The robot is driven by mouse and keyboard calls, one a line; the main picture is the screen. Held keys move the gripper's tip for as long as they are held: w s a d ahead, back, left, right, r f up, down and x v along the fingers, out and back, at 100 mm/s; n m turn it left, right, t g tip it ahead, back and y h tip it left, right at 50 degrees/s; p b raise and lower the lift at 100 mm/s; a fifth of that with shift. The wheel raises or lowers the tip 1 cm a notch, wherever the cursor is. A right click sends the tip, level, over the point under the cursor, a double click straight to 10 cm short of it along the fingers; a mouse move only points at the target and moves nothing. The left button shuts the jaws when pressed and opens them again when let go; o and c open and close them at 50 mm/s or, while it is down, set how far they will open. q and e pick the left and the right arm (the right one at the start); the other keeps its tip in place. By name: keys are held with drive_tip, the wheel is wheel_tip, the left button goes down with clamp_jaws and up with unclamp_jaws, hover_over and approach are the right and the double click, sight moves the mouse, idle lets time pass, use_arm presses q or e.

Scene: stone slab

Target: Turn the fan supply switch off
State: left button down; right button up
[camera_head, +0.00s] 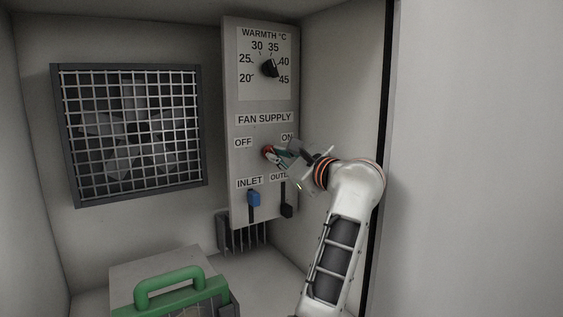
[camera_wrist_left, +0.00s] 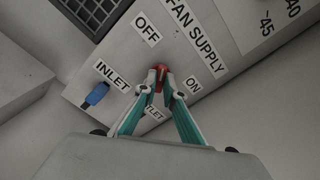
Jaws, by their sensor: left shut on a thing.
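The fan supply switch (camera_head: 267,151) is a red knob on the grey control panel (camera_head: 236,205), below the FAN SUPPLY label and between the OFF and ON labels. My left gripper (camera_head: 273,155) reaches it from the right and is shut on it. In the left wrist view the fingertips (camera_wrist_left: 160,88) close around the red switch (camera_wrist_left: 159,72), which partly hides between them. The exact angle of the switch is hard to tell. My right gripper is not in view.
A warmth dial (camera_head: 269,68) sits above on the panel. A caged fan (camera_head: 130,130) is at left, a green-handled box (camera_head: 170,290) below. A wall closes the right.

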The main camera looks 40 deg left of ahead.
use_arm(q)
drive_tip(key=shift+n, duration=0.5)
drive_tip(key=c, duration=2.1)
unclamp_jaws()
drive_tip(key=shift+c, duration=0.2)
wheel_tip(320, 180, up, 10)
